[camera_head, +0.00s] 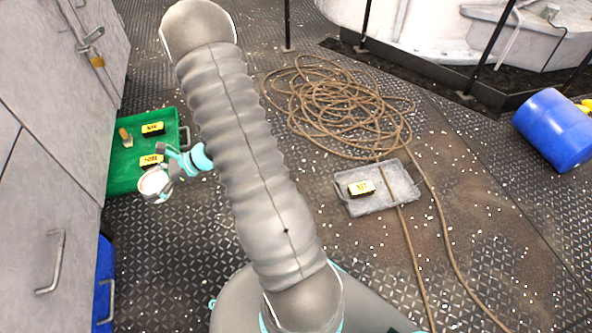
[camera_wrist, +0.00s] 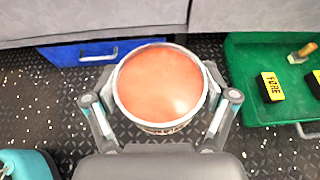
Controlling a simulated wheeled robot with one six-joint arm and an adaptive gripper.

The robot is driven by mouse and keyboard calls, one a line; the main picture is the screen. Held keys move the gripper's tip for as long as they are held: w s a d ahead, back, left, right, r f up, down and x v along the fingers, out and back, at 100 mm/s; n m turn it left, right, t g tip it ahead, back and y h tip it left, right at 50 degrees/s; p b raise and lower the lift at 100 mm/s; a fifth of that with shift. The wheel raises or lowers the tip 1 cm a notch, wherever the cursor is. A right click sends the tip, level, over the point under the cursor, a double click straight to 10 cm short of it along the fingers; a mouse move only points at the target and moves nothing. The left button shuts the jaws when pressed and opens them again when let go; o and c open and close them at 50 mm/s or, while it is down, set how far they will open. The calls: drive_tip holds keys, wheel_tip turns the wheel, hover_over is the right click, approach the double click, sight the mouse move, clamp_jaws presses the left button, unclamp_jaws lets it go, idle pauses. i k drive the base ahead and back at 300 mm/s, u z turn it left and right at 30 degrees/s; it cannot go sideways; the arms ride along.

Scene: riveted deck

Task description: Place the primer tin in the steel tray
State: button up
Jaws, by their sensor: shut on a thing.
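The primer tin is a round, open-topped metal tin with an orange surface inside; it fills the middle of the wrist view (camera_wrist: 160,84) and shows small at the left in the head view (camera_head: 154,181). My gripper (camera_wrist: 160,100) is shut on it, one finger at each side; its teal parts show beside the tin in the head view (camera_head: 190,160). The tin looks upright, just off the near edge of the green tray; its height over the deck is unclear. The steel tray (camera_head: 407,183) is shallow and grey, on the deck right of my arm. A yellow-and-black block (camera_head: 361,188) lies in its left part.
The green tray (camera_head: 122,178) holds two yellow-and-black blocks and a small brown-handled item (camera_head: 125,137). A coiled rope (camera_head: 335,105) lies behind the steel tray, and a strand crosses that tray. A blue drum (camera_head: 553,130) lies far right. Grey cabinets (camera_head: 50,130) line the left.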

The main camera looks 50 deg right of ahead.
sight(391, 184)
drive_tip(key=u, duration=0.05)
drive_tip(key=i, duration=1.05)
drive_tip(key=z, duration=2.5)
